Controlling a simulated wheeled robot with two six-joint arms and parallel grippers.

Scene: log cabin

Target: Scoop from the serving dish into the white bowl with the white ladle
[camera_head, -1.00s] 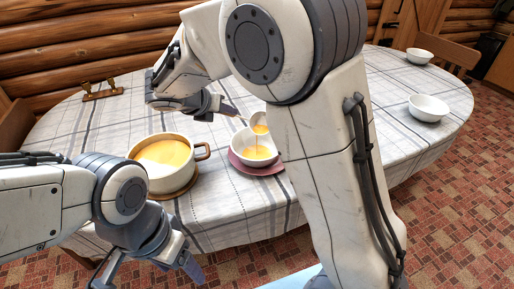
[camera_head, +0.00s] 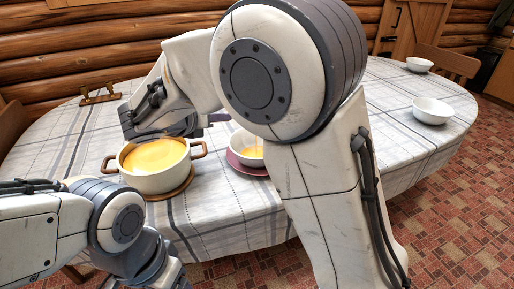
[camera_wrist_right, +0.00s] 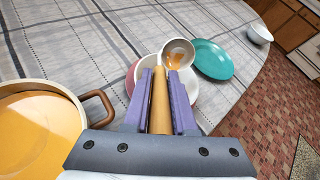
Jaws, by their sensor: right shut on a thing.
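The serving dish is a cream two-handled pot (camera_head: 148,183) of yellow-orange soup on a wooden trivet; it also shows at left in the right wrist view (camera_wrist_right: 82,112). The white bowl (camera_head: 238,142) stands right of it on a pink plate and holds some orange soup. My right gripper (camera_wrist_right: 160,72) is shut on the tan handle (camera_wrist_right: 159,105) of the ladle. The ladle's pale head (camera_wrist_right: 178,53), with a little orange soup inside, overlaps the white bowl (camera_wrist_right: 191,87) in the wrist view. My right arm hides the ladle in the head view. My left gripper's fingers are outside the frame.
A teal plate (camera_wrist_right: 212,60) lies beyond the white bowl. Two other white bowls (camera_head: 431,111) (camera_head: 419,65) stand at the table's right. A small wooden rack (camera_head: 100,96) is at the back left. The tablecloth (camera_head: 60,140) is bare at left.

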